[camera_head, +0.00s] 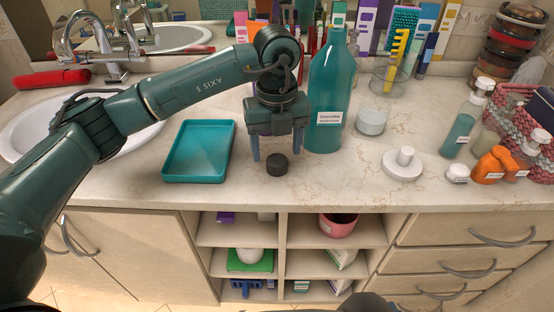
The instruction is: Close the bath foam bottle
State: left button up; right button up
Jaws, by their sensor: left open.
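A tall teal bottle (327,100) with a white label stands upright on the counter; its label is too small to read surely, so I cannot confirm it is the bath foam bottle. Its neck top overlaps boxes behind, and I cannot tell whether it bears a cap. A small black cap (277,165) lies on the counter, left of the bottle. My left gripper (277,154) points down, its fingers open on either side above the cap. I cannot tell whether they touch it. My right gripper is not in view.
A white jar (371,122) and white round dispenser (402,163) stand to the right, with small bottles and a woven basket (508,100) beyond.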

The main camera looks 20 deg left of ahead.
aim_at(277, 165)
pick_arm(q)
jog(key=shift+d+f, duration=0.1)
jog(key=shift+f, duration=1.35)
jog(key=c, duration=1)
